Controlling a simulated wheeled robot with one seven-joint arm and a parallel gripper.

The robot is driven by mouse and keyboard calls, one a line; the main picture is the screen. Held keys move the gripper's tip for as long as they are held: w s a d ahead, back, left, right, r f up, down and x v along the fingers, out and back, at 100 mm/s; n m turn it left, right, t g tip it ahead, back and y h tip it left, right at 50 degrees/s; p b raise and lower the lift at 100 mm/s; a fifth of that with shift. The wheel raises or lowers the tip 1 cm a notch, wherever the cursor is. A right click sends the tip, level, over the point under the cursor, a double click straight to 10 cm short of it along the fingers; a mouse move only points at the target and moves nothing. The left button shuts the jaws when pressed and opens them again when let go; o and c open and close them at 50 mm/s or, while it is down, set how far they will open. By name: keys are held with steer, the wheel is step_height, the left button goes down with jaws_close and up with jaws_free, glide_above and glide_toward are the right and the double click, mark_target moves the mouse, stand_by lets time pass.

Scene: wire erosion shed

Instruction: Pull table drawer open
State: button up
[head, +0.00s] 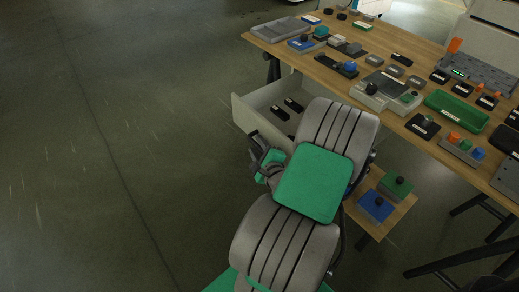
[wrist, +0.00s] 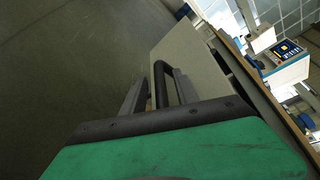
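The table drawer (head: 247,119) is pale grey and stands pulled out from under the wooden table, with several small black items inside. In the wrist view its pale front panel (wrist: 192,62) fills the middle. A dark bar handle (wrist: 161,84) shows by that panel. My gripper (head: 262,152) is at the drawer's front, near its lower corner. In the wrist view its two grey fingers (wrist: 156,88) are apart, with the dark bar between them and a gap beside the left finger. Contact with the handle cannot be made out.
The wooden tabletop (head: 423,146) carries several fixtures, boxes and a green tray (head: 457,111). A low wooden shelf (head: 392,217) with a blue and a green block lies right of my arm. The floor to the left is clear.

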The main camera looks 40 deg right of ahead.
steer(key=v, duration=0.6)
steer(key=shift+d+p, duration=0.15)
steer(key=shift+p, duration=0.15)
steer(key=shift+s+a+r, duration=0.15)
steer(key=shift+s+a, duration=0.15)
steer(key=shift+s, duration=0.1)
steer(key=w+a+r+n+g+y+p, duration=0.25)
steer(key=a+r+n+y+p, duration=0.2)
steer(key=a+n, duration=0.35)
steer(key=w+a+r+n+g+y+p, duration=0.2)
steer(key=w+a+r+n+y+p, duration=0.1)
steer(key=a+n+y+p, duration=0.4)
steer(key=s+a+r+n+g+h+p, duration=0.1)
steer(key=s+a+r+n+g+p, duration=0.1)
steer(key=r, duration=0.6)
steer(key=s+a+r+n+g+h+p, duration=0.2)
steer(key=a+r+n+p, duration=0.2)
steer(key=r+n, duration=0.3)
steer(key=s+a+r+n+g+h+p, duration=0.2)
steer(key=a+r+n+p, duration=0.2)
steer(key=r, duration=0.4)
steer(key=shift+r+n, duration=0.35)
steer(key=shift+n, duration=0.25)
